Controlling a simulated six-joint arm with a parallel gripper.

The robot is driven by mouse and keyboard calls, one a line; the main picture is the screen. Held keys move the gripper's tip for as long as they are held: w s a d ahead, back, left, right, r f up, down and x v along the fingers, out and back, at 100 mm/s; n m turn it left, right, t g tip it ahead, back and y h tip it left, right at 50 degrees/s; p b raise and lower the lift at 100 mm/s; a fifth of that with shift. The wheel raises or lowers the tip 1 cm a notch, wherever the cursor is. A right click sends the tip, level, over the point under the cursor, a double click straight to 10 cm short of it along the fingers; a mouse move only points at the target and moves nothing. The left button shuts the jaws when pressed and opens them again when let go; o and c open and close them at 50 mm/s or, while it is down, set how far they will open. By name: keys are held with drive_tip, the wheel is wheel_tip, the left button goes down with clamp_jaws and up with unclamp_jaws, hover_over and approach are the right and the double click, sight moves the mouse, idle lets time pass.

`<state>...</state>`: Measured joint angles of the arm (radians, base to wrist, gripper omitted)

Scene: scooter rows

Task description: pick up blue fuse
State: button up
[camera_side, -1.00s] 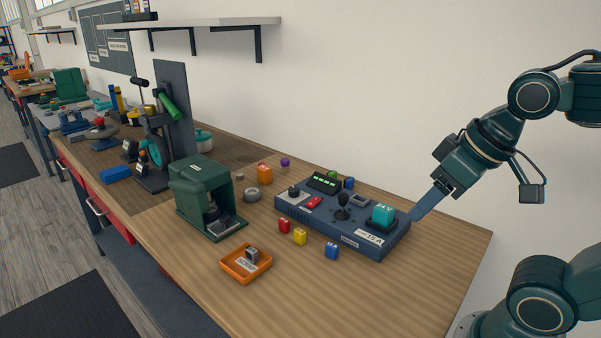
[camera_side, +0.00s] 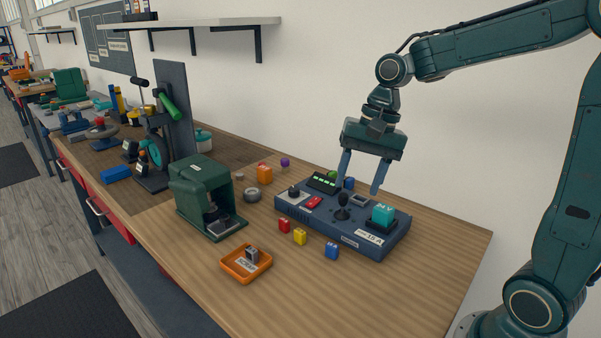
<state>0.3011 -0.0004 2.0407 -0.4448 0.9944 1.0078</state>
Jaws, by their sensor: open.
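A small blue fuse (camera_side: 332,251) stands on the wooden bench in front of the dark blue control panel (camera_side: 345,236), near its front edge. It is to the right of a yellow fuse (camera_side: 300,236) and a red fuse (camera_side: 284,226). Another small blue piece (camera_side: 349,184) shows behind the panel, partly hidden. My gripper (camera_side: 358,191) points down over the back part of the panel, with its two fingers apart and nothing between them. It is above and behind the blue fuse in front and does not touch it.
The panel carries a black joystick (camera_side: 342,206) and a teal block (camera_side: 382,215). An orange tray (camera_side: 238,275) with a small grey part sits front left. A green machine housing (camera_side: 203,190) stands left. The bench right of the fuses is clear.

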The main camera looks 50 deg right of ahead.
drive_tip(key=w+d+f+m+g+y, duration=0.2)
drive_tip(key=w+d+f+m, duration=0.4)
drive_tip(key=f, duration=0.1)
approach(332, 245)
drive_tip(key=shift+x, duration=2.45)
drive_tip(key=shift+f, duration=0.1)
drive_tip(key=shift+x, duration=2.5)
drive_tip(key=c, duration=1)
drive_tip(key=shift+c, duration=0.2)
